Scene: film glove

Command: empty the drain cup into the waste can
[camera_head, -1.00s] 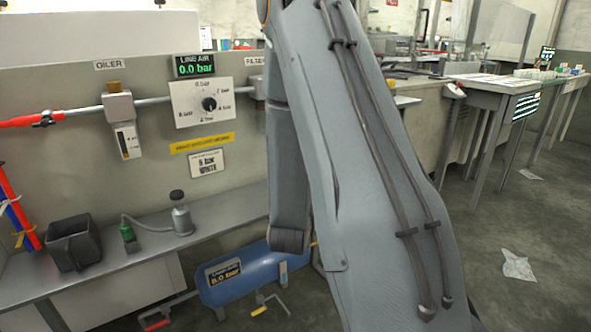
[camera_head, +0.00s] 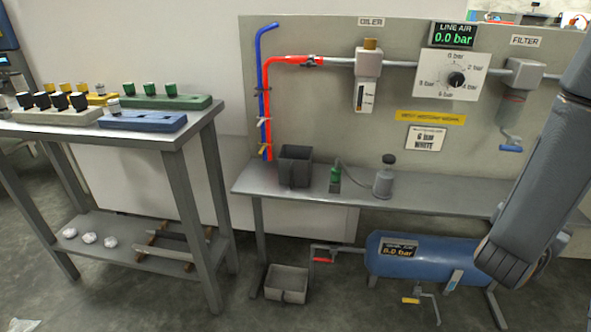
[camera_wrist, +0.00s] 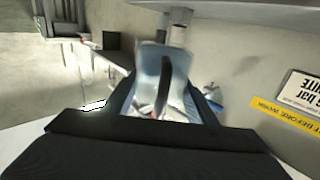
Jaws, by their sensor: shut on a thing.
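In the wrist view my gripper (camera_wrist: 164,108) is shut on a pale blue-grey cup with a dark upright strip, likely the drain cup (camera_wrist: 149,70). What is inside the cup cannot be told. In the head view the gripper and held cup are out of sight. A dark square can (camera_head: 294,166), possibly the waste can, stands on the left end of the bench shelf. An open grey bin (camera_head: 287,284) stands on the floor below it. Which of the two is the waste can is not labelled.
A green bottle (camera_head: 335,180) and a grey bottle (camera_head: 384,178) stand on the bench shelf (camera_head: 440,190). A filter (camera_head: 516,100) and an oiler (camera_head: 367,80) hang on the panel. A blue tank (camera_head: 425,258) lies below. A side table (camera_head: 150,135) holds blocks at left.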

